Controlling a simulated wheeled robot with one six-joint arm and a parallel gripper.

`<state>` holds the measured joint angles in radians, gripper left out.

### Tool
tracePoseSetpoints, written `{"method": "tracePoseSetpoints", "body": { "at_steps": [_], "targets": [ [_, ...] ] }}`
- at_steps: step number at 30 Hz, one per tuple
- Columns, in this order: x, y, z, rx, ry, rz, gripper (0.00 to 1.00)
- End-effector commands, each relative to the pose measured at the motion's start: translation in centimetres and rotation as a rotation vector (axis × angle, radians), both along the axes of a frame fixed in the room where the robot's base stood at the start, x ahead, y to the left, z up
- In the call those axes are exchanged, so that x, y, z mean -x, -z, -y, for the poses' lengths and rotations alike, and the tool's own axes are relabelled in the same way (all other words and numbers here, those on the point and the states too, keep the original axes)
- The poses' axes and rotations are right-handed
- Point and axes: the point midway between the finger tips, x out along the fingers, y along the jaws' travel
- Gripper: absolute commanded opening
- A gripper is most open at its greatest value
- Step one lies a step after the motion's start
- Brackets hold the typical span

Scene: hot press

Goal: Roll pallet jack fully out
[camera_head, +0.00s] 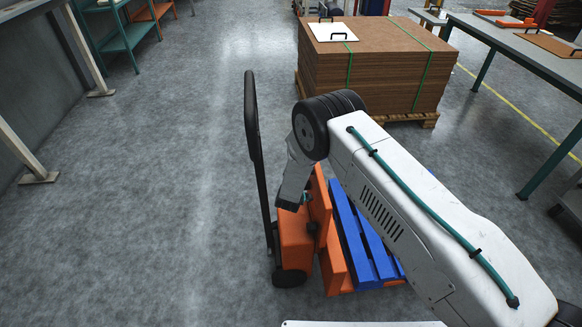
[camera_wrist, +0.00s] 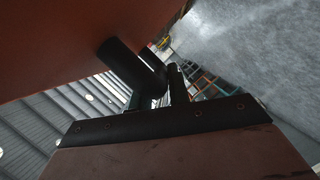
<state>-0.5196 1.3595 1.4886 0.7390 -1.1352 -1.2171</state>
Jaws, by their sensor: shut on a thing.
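The orange pallet jack (camera_head: 294,243) stands on the floor at the centre of the head view, with a black wheel at its base. Its tall black handle (camera_head: 251,115) rises upright on its left side. A blue slatted pallet (camera_head: 366,240) lies just right of the jack, partly hidden by my arm. My gripper (camera_head: 288,204) reaches down to the jack's body beside the handle and is shut on part of the jack. The exact grip is hard to make out. In the wrist view, a black tube (camera_wrist: 130,67) meets a large orange surface (camera_wrist: 80,35) close to the camera.
A strapped stack of brown boards (camera_head: 375,65) on a wooden pallet stands behind my arm. A workbench (camera_head: 525,60) runs along the right, and a teal shelf (camera_head: 123,38) stands at the upper left. The grey floor left of the jack is clear.

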Motion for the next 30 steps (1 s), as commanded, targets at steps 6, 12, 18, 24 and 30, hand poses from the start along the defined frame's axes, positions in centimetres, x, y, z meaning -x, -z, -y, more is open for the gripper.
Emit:
{"method": "tracePoseSetpoints", "body": {
  "at_steps": [6, 12, 18, 24, 30],
  "targets": [
    [-0.01, 0.85, 2.00, 0.004, 0.037, -0.018, 0.00],
    [0.07, 0.81, 1.46, 0.003, 0.033, -0.017, 0.00],
    [0.14, 0.78, 1.11, 0.003, 0.027, -0.017, 0.24],
    [-0.13, 0.48, 1.38, 0.002, 0.031, -0.010, 0.40],
    [0.07, 0.24, 1.42, 0.002, 0.032, -0.007, 0.40]
  ]
}}
